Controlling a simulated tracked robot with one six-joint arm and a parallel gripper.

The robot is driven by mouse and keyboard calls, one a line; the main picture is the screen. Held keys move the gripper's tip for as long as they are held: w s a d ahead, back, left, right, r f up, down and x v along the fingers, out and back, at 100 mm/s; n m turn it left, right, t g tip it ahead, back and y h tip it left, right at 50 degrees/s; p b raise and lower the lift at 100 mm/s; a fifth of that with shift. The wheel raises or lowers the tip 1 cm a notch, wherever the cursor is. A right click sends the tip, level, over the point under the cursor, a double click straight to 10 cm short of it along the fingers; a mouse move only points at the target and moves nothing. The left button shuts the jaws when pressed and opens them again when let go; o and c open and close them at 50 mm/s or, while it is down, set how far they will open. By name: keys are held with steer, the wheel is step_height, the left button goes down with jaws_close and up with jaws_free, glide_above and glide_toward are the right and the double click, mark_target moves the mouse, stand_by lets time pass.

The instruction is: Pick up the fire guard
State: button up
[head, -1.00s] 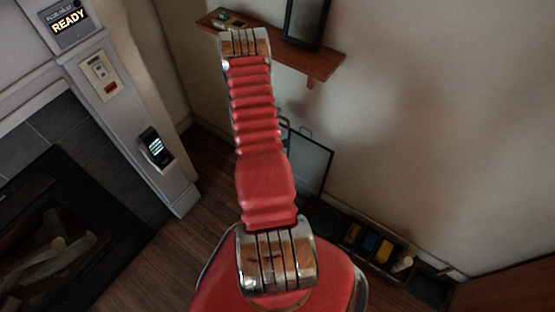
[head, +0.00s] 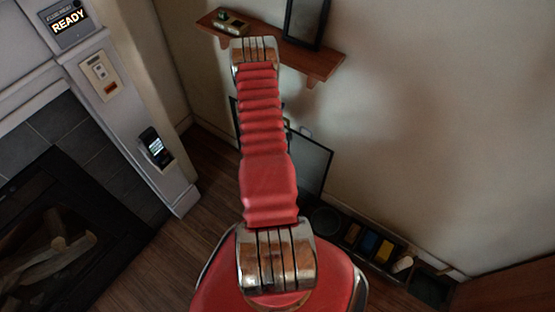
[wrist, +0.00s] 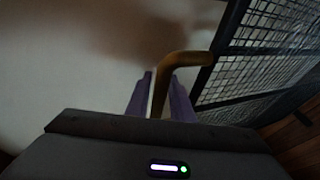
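The fire guard (wrist: 268,50) has a black wire-mesh panel in a dark frame and fills the right of the wrist view. A brass-coloured bent handle (wrist: 186,58) sticks out from it to the left and turns down. In the head view the guard's dark panel (head: 313,163) stands by the wall, partly hidden behind my red arm. My gripper (wrist: 160,85) has two purple fingers, one on each side of the handle's downturned end. They look slightly apart from it, with narrow gaps. In the head view my gripper is hidden behind the arm.
A wooden wall shelf (head: 312,63) holds a dark framed item (head: 304,22) above the guard. A low row of dark bins (head: 352,237) runs along the wall at right. The fireplace (head: 45,235) is at left. Some wooden floor (head: 190,240) is clear.

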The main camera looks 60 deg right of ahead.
steer(key=shift+c, duration=0.3)
jaws_close()
steer(key=shift+a+f, duration=0.1)
steer(key=shift+a, duration=0.05)
stand_by(1.1)
